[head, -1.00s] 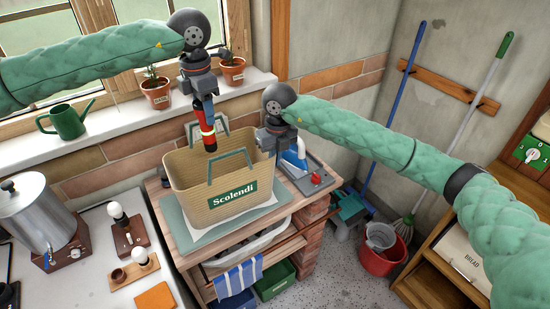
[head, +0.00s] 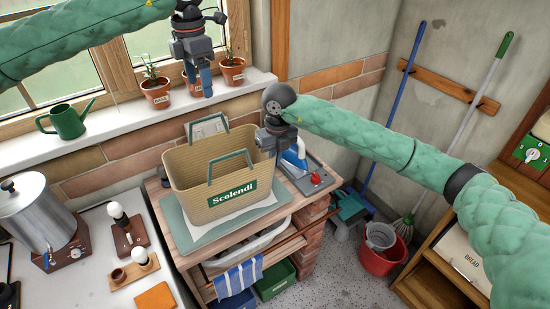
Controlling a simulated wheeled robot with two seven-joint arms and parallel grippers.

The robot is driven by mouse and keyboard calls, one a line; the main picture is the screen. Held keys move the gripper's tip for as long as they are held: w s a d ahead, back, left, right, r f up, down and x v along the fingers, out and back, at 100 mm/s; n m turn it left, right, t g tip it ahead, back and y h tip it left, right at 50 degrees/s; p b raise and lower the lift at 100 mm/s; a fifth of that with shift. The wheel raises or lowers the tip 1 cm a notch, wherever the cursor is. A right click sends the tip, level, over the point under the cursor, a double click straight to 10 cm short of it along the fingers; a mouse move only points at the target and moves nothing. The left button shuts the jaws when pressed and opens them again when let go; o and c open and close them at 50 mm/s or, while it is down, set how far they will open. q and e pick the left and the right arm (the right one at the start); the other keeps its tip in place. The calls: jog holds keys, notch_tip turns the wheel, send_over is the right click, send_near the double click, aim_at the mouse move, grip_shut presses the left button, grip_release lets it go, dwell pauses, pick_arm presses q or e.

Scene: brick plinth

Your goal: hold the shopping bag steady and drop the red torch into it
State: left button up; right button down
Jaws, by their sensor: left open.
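The shopping bag (head: 210,180), tan with green handles and a green "Scolendi" label, stands upright and open on the brick plinth's top. My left gripper (head: 199,94) is open and empty, above and behind the bag, in front of the window sill pots. The red torch is not visible; the bag's front wall hides its bottom. My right gripper (head: 271,150) is at the bag's upper right rim. Its fingertips are too small and dark to tell whether they are closed on the rim.
A blue and white iron (head: 295,158) and a plate with a red knob stand right of the bag. A green watering can (head: 67,121) and potted plants (head: 156,92) line the sill. A metal urn (head: 40,215) and lamp stands are on the left counter.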

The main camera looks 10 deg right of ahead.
pick_arm(q)
jog(key=shift+r, duration=1.9)
pick_arm(e)
jog(key=c, duration=1.6)
grip_release()
jog(key=shift+o, duration=0.2)
